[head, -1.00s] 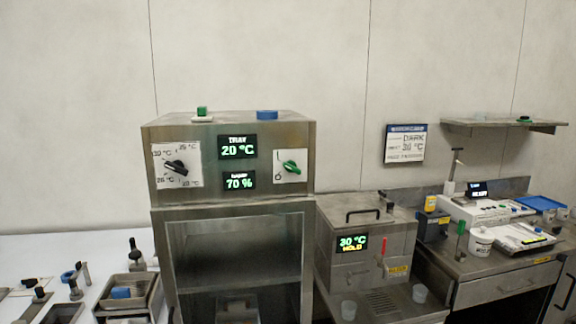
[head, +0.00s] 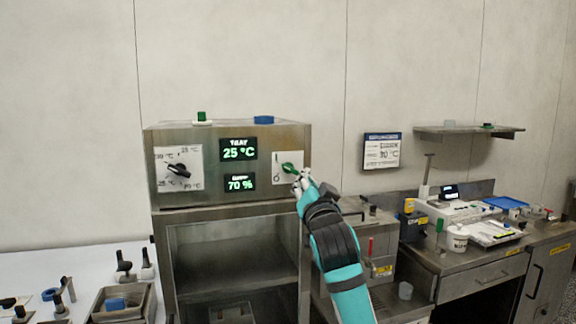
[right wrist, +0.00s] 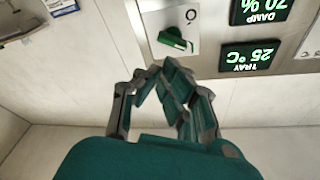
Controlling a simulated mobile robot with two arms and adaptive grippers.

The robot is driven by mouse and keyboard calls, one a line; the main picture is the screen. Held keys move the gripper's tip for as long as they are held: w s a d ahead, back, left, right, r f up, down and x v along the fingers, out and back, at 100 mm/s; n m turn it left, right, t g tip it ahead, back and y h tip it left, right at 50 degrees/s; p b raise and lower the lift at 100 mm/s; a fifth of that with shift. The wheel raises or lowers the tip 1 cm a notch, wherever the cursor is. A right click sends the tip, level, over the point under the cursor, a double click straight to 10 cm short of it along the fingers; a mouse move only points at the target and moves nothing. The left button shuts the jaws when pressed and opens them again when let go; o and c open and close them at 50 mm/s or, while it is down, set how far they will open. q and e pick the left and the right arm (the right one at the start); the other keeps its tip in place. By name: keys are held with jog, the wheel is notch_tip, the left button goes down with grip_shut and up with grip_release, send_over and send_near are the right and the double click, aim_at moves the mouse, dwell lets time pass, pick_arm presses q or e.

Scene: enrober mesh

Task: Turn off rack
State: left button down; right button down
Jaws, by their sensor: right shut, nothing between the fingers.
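The rack is a steel cabinet (head: 215,137) with an open dark shelf below its control panel. Its green switch knob (head: 290,168) sits on a white plate marked I and O. In the right wrist view the green knob (right wrist: 173,39) is just beyond the fingertips, and I see a small gap there. My right gripper (head: 301,180) is shut and empty, beside the knob at its lower right. It also shows in the right wrist view (right wrist: 158,75). The tray display (head: 238,149) reads 25 °C and the lower display (head: 240,182) reads 70 %. My left gripper is not in view.
A black dial (head: 178,171) is on the panel's left. A green-topped item (head: 202,117) and a blue ring (head: 263,120) lie on the cabinet top. A second steel unit and a bench (head: 470,263) stand at the right. A grey bin (head: 100,308) stands at lower left.

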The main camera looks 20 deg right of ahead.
jog(key=shift+m+t, duration=0.4)
jog(key=r, duration=0.1)
jog(key=s+r, duration=0.2)
jog(key=r, duration=0.1)
jog(key=shift+d, duration=0.1)
jog(key=shift+w+r, duration=0.1)
notch_tip(320, 180, up, 3)
jog(key=p, duration=0.5)
send_over(290, 169)
jog(key=d, duration=0.3)
jog(key=shift+s, duration=0.45)
jog(key=f, duration=0.1)
jog(key=a, duration=0.1)
jog(key=f, duration=0.1)
jog(key=shift+s+a+f, duration=0.2)
jog(key=shift+a+f, duration=0.05)
jog(key=shift+f, duration=0.1)
jog(key=shift+s+a+f, duration=0.1)
jog(key=shift+a+f, duration=0.2)
jog(key=shift+f, duration=0.25)
